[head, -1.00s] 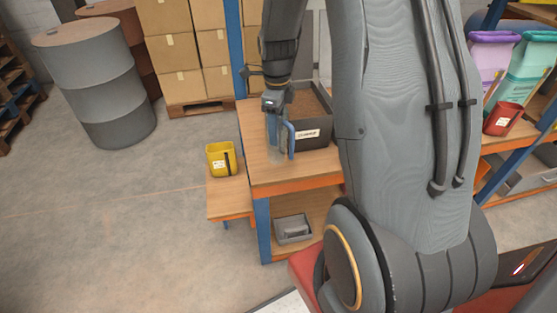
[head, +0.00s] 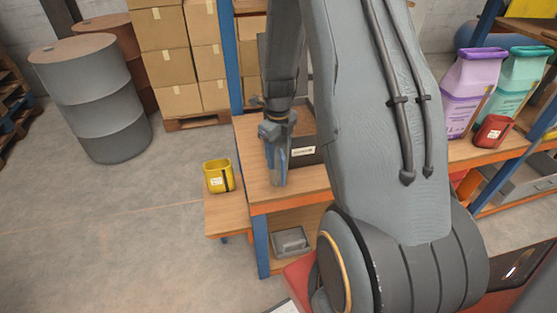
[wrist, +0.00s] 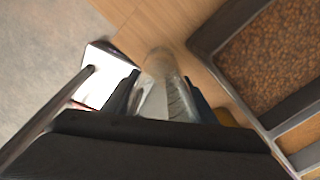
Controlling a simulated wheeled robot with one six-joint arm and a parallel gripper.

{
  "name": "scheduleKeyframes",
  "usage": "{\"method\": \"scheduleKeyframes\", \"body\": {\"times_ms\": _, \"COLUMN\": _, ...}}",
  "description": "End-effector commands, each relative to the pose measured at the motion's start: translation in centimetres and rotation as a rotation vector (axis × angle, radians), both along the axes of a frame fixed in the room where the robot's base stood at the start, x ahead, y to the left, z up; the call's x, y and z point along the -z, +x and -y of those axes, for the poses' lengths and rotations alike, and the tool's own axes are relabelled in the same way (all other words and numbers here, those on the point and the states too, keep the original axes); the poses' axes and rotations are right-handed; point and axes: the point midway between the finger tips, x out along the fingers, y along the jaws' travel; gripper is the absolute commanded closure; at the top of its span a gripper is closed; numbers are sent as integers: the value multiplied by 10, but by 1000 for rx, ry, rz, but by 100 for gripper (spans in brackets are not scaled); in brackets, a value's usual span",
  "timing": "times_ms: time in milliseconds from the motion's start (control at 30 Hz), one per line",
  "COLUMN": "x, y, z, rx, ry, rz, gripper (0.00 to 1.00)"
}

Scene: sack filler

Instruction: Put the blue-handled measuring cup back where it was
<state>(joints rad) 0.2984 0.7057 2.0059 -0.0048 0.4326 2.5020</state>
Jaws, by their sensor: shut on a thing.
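My gripper (head: 277,158) is shut on the blue-handled measuring cup (head: 281,168), above the wooden bench top (head: 262,192). In the head view the cup and jaws overlap, and a blue upright part shows. In the wrist view a clear, see-through cup body (wrist: 160,75) shows between the dark jaws (wrist: 160,105), with a little blue beside it. Its lower end is over the bench wood; I cannot tell whether it touches.
A yellow container (head: 218,177) stands on a lower side ledge at left. A grey tray (head: 291,242) lies on the shelf below. A red container (head: 492,131) and purple and teal sacks stand on the right rack. A bright white object (wrist: 105,78) beside the jaws is unclear.

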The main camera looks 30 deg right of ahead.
Motion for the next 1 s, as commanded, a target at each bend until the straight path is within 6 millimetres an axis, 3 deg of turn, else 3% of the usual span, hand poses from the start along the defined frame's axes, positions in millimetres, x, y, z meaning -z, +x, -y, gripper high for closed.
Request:
{"method": "scheduleKeyframes", "body": {"times_ms": 233, "x": 25, "y": 0, "z": -1, "rx": -2, "ry": 1, "rz": -1, "gripper": 72}}
{"method": "scheduleKeyframes", "body": {"times_ms": 667, "x": 31, "y": 0, "z": -1, "rx": -3, "ry": 0, "rz": 0, "gripper": 72}}
{"method": "scheduleKeyframes", "body": {"times_ms": 700, "x": 30, "y": 0, "z": -1, "rx": -3, "ry": 0, "rz": 0, "gripper": 41}}
{"method": "scheduleKeyframes", "body": {"times_ms": 767, "x": 30, "y": 0, "z": -1, "rx": -3, "ry": 0, "rz": 0, "gripper": 31}}
{"method": "scheduleKeyframes", "body": {"times_ms": 1000, "x": 30, "y": 0, "z": -1, "rx": -3, "ry": 0, "rz": 0, "gripper": 29}}
